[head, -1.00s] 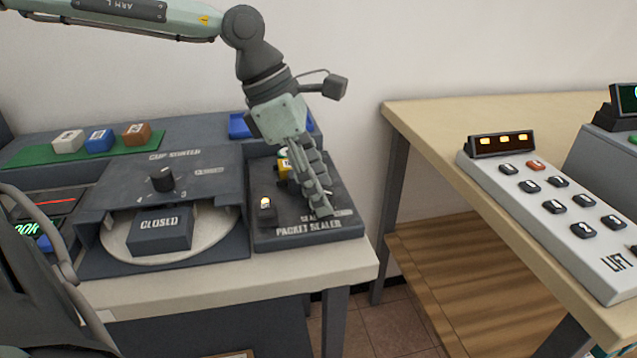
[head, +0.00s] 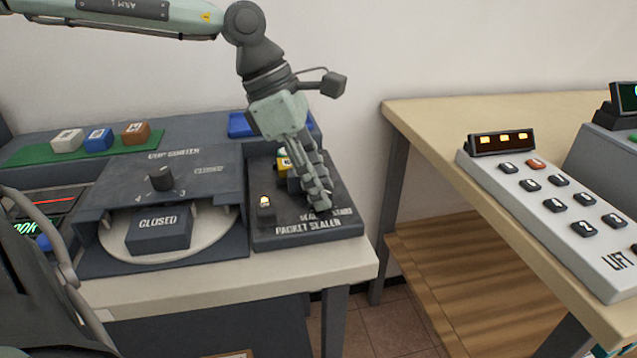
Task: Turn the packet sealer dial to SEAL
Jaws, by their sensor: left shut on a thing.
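The packet sealer (head: 262,236) is a dark grey box at the right end of the left counter, with its name on the front edge. Its labels near the front are partly covered by my fingers. My left gripper (head: 322,200) reaches down over the sealer's right half, with its fingers shut on the dial, which they hide. Which way the dial points cannot be seen. A small lit lamp (head: 265,201) stands on the sealer's left side. A yellow and dark item (head: 284,165) sits behind the fingers. My right gripper is not in view.
A chip sorter (head: 160,180) with a knob and a CLOSED block (head: 158,229) adjoins on the left. White, blue and brown blocks (head: 135,133) lie on a green strip. A blue tray (head: 240,125) is behind. A lift keypad (head: 555,205) lies on the right table, across a gap.

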